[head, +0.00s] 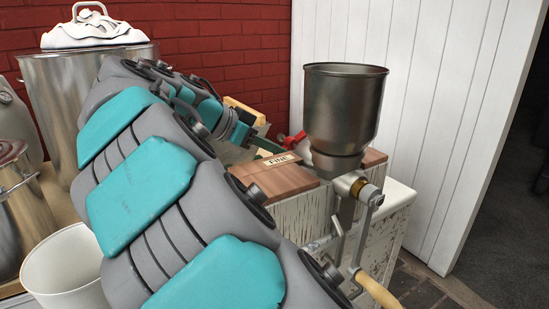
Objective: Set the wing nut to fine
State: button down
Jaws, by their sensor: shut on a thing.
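The grain mill stands at the centre right, with a dark metal hopper (343,105) on a brass-collared body. A small red part, which looks like the wing nut (294,139), shows just left of the hopper's lower end. My gripper (282,150) reaches in from the left and is shut at this red part. My arm covers much of the view, and the exact hold of the fingertips is too small to see. A label reading FINE (280,160) lies on the wooden block left of the mill. The wing nut's setting cannot be read.
The mill's crank with a wooden handle (378,291) hangs at the front right. The mill is on a weathered white stand (390,212). A large steel pot (52,100) and a white bucket (66,270) stand left. A white panel wall rises behind the mill.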

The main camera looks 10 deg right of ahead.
jog(key=shift+f+h+b, duration=0.15)
jog(key=shift+h+b, duration=0.25)
jog(key=shift+h, duration=0.1)
jog(key=c, duration=0.8)
grip_release()
jog(key=shift+a, duration=0.1)
jog(key=p+v, duration=0.1)
jog(key=v, duration=0.6)
jog(key=shift+s+a, duration=0.2)
jog(key=shift+a, duration=0.05)
jog(key=shift+r, duration=0.2)
